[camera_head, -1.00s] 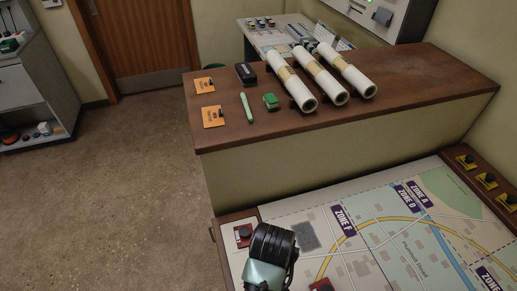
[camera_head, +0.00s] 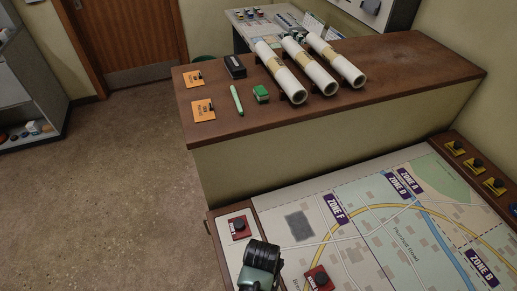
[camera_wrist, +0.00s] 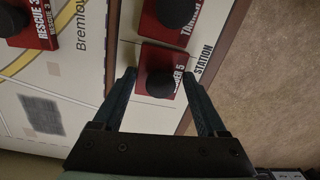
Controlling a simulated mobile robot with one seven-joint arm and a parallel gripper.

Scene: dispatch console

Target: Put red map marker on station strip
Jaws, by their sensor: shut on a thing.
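My gripper (camera_wrist: 159,78) is shut on a red map marker (camera_wrist: 150,51) with a black round knob; part of its label reads "5". The held marker is over the white station strip (camera_wrist: 150,119), beside the printed word STATION; I cannot tell whether it touches the strip. In the head view my gripper (camera_head: 262,254) is over the strip's near part and hides the held marker. Another red marker (camera_head: 239,227) sits on the strip just beyond; it also shows in the wrist view (camera_wrist: 188,36).
A red marker labelled RESCUE 3 (camera_wrist: 42,37) lies on the map (camera_head: 365,240) close by. Yellow markers (camera_head: 474,166) stand on the right-hand strip. A raised brown shelf (camera_head: 400,85) with white paper rolls (camera_head: 318,73) lies behind the map.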

